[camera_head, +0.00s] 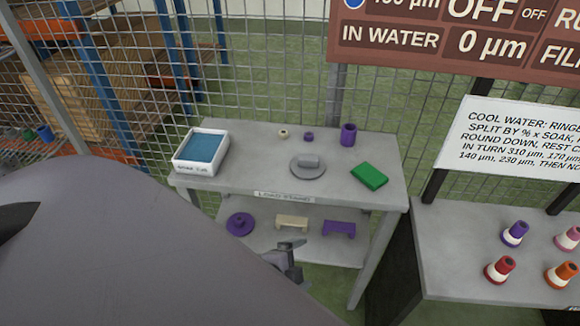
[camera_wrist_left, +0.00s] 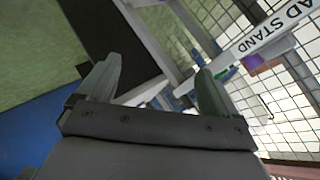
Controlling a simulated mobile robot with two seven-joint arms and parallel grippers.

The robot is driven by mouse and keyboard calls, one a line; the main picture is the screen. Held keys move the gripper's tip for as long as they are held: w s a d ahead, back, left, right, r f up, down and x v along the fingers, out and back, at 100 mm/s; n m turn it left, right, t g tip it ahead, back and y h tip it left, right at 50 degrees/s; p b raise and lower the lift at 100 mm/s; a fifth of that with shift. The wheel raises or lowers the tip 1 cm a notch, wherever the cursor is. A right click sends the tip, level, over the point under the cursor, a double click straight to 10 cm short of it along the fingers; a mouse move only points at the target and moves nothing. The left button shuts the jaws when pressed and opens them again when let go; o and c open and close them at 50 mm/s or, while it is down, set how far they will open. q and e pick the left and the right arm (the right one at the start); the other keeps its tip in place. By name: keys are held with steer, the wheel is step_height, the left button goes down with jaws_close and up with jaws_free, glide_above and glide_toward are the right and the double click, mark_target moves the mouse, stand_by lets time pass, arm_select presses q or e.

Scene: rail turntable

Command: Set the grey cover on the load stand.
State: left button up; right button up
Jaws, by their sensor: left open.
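A grey cover (camera_head: 308,168), a round disc with a raised block handle, lies flat on the top of the load stand (camera_head: 245,150), near its middle. The stand's label strip also shows in the left wrist view, where the load stand (camera_wrist_left: 272,36) appears tilted at upper right. My left gripper (camera_head: 291,262) is in front of the stand, lower in the picture than the cover and apart from it. In the left wrist view, my left gripper (camera_wrist_left: 155,88) has its two fingers wide apart with nothing between them. My right gripper is not in view.
On the stand's top are a white box with blue contents (camera_head: 201,151), a green block (camera_head: 369,175), a purple cylinder (camera_head: 348,134) and small rings. Its lower shelf holds purple and cream parts. A table with coloured cones (camera_head: 500,270) stands right; mesh fence behind.

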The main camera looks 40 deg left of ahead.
arm_select(q)
steer(key=s+d+f+n+h, duration=0.1)
steer(key=s+d+n, duration=0.1)
steer(key=s+n, duration=0.4)
steer(key=n, duration=0.3)
steer(key=shift+s+d+h, duration=0.15)
steer(key=shift+d+h, duration=0.1)
steer(key=shift+h, duration=0.15)
steer(key=shift+f, duration=0.1)
stand_by(0.4)
